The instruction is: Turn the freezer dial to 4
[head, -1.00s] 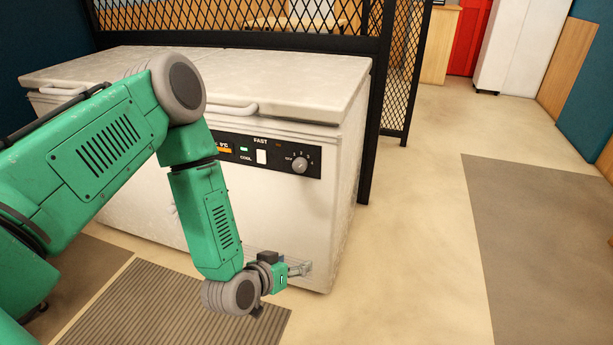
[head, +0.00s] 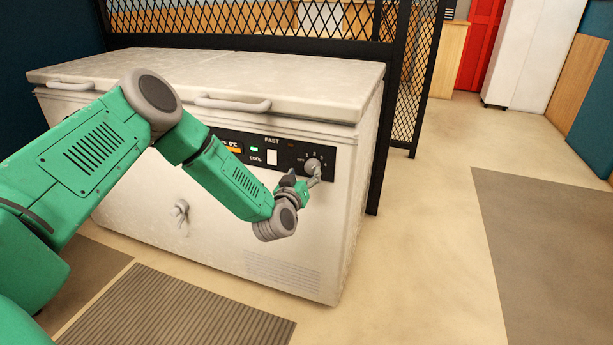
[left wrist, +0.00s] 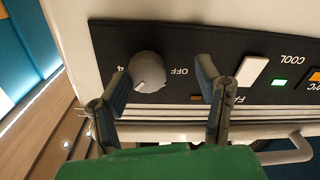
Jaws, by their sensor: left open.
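The freezer (head: 225,230) is a white chest with a black control panel (head: 290,155) on its front. The grey round dial (head: 312,164) sits at the panel's right end, with number marks around it. In the left wrist view the dial (left wrist: 148,72) shows close up, with "OFF" on its right and "4" on its left. My left gripper (head: 313,178) is open at the dial. My right gripper is not in view.
A white switch (left wrist: 252,70) and a green light (left wrist: 279,82) lie beside the dial on the panel. Lid handles (head: 233,104) stick out above the panel. A black mesh fence (head: 405,80) stands behind and right of the freezer. The floor on the right is clear.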

